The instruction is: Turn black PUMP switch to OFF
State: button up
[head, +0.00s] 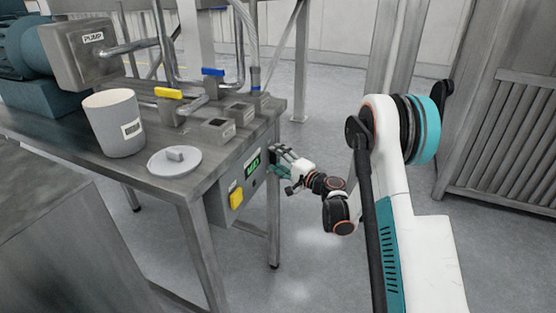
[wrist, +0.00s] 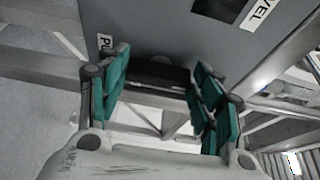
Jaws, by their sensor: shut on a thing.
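The black PUMP switch (wrist: 155,73) shows in the wrist view as a dark bar on the grey panel, beside a partly covered label (wrist: 105,44) reading "PU". My gripper (wrist: 160,85) has its teal-padded fingers on either side of the switch and is shut on it. In the head view my gripper (head: 281,162) is at the right end of the control box (head: 222,204), under the table edge. It hides the switch there. The switch's exact angle and its OFF mark cannot be made out.
The control box also carries a green display (head: 252,165) and a yellow switch (head: 236,199). On the metal table (head: 180,187) stand a grey cup (head: 112,125), a lid (head: 175,161) and pipes with a yellow valve handle (head: 168,93) and a blue one (head: 212,72).

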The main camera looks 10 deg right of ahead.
dwell(0.3)
jog(key=o, duration=1.1)
jog(key=shift+c, duration=0.2)
jog(key=v, duration=1.2)
jog(key=shift+a+f, duration=0.1)
